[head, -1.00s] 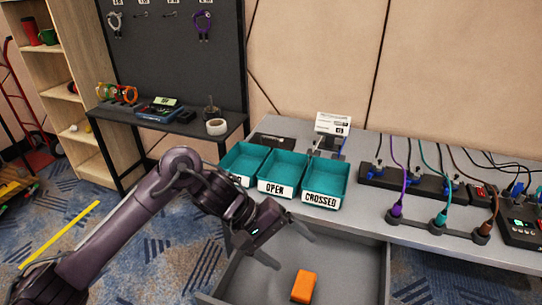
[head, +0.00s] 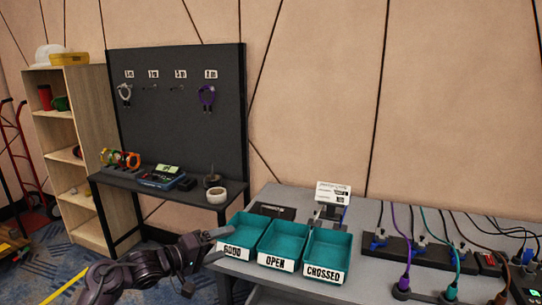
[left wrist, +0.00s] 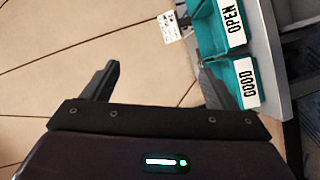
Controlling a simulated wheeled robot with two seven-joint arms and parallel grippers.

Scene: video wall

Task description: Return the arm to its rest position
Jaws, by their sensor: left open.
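My left arm comes in from the lower left in the head view. Its gripper (head: 214,246) is at the left side of the GOOD bin (head: 236,252), close to it in the picture. In the left wrist view the gripper (left wrist: 160,84) has its fingers spread wide, with nothing between them but the wall behind. The GOOD bin also shows in the left wrist view (left wrist: 243,82), just right of the right-hand finger. My right gripper is not in view.
The OPEN bin (head: 274,262) and CROSSED bin (head: 314,276) stand beside the GOOD bin on the grey table (head: 364,270). A power strip with cables (head: 400,248) is to the right. A dark side table (head: 110,178) and pegboard (head: 180,120) stand behind.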

